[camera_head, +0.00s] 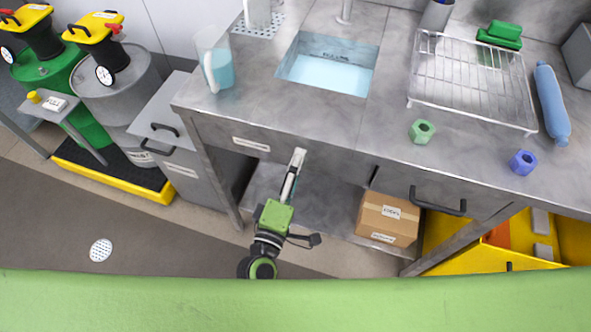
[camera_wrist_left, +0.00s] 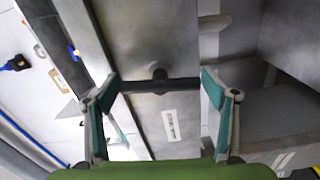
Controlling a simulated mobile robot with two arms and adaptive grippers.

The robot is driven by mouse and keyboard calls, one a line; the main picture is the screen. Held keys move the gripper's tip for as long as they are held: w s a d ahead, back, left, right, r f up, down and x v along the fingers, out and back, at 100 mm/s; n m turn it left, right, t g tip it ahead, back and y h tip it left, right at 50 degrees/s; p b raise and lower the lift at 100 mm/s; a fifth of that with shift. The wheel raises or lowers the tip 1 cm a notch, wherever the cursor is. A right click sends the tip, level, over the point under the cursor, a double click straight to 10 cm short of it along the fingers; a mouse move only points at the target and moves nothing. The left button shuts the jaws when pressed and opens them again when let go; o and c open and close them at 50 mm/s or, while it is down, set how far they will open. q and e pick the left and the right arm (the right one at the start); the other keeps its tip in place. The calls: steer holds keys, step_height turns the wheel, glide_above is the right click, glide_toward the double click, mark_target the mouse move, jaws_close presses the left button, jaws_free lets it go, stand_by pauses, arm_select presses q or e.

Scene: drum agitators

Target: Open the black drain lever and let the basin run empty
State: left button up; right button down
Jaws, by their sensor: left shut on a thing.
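The basin (camera_head: 328,66) is sunk in the steel counter and holds pale blue water. My left gripper (camera_head: 297,158) is at the counter's front edge, below and left of the basin. In the left wrist view, a black lever (camera_wrist_left: 158,85) with a round hub lies crosswise between the two teal-lined fingertips (camera_wrist_left: 160,88), with one at each end. The gripper is shut on it. The lever cannot be made out in the head view. My right gripper is not in view.
A jug of blue liquid (camera_head: 215,62) stands left of the basin. A cardboard box (camera_head: 388,218) sits on the lower shelf. Drums stand at far left.

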arm_select(q)
steer(key=shift+n, duration=0.6)
steer(key=o, duration=1.1)
steer(key=v, duration=1.2)
